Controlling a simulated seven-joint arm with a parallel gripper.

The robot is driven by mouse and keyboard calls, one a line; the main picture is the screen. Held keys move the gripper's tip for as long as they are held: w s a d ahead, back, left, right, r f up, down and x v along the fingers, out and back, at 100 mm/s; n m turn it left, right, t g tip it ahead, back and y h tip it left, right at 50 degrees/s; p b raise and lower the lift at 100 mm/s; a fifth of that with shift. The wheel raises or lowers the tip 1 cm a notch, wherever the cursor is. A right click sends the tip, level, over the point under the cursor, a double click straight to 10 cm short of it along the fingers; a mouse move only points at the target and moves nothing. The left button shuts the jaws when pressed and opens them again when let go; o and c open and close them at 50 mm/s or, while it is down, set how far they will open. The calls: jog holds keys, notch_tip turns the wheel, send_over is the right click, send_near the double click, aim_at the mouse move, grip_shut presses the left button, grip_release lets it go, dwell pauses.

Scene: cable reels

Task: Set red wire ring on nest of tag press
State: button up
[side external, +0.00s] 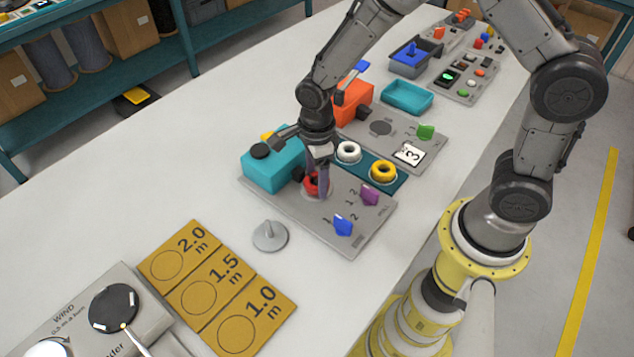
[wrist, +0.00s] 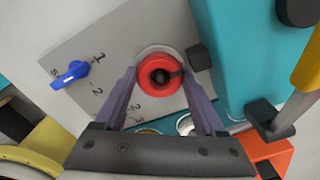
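The red wire ring (wrist: 148,76) sits at the round pale grey nest (wrist: 142,52) on the grey plate of the teal press (side external: 272,165). It also shows in the side view (side external: 311,186), partly behind a finger. My gripper (wrist: 160,84) points down over the ring, one purple-grey finger on each side. In the wrist view the fingers look slightly apart from the ring, so the gripper appears open around it. The nest is mostly hidden under the ring, and I cannot tell whether the ring lies fully flat. A dark post shows in the ring's hole.
A blue knob (side external: 343,225) and a purple knob (side external: 369,195) stand on the press plate. A white ring (side external: 348,152) and a yellow ring (side external: 383,171) sit on a dark teal rack close behind. An orange machine (side external: 352,101) stands farther back.

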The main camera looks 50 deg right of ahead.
jog(key=c, duration=0.9)
jog(key=shift+r, duration=3.8)
jog(key=w+d, duration=0.1)
jog(key=d, duration=0.3)
jog(key=w+d+m, duration=0.1)
jog(key=d, duration=0.4)
jog(key=w+d+m, duration=0.1)
jog(key=d, duration=0.3)
jog(key=shift+w+d+f, duration=0.2)
jog(key=shift+w+d, duration=0.1)
jog(key=shift+d, duration=0.05)
jog(key=s+d+m, duration=0.1)
jog(key=d, duration=0.3)
jog(key=s+d+f+m, duration=0.1)
jog(key=d, duration=0.4)
jog(key=s+d+m, duration=0.1)
jog(key=d+m, duration=0.1)
jog(key=d, duration=0.2)
jog(key=shift+s+d+f, duration=0.15)
jog(key=shift+s+f, duration=0.15)
jog(key=shift+f, duration=2.15)
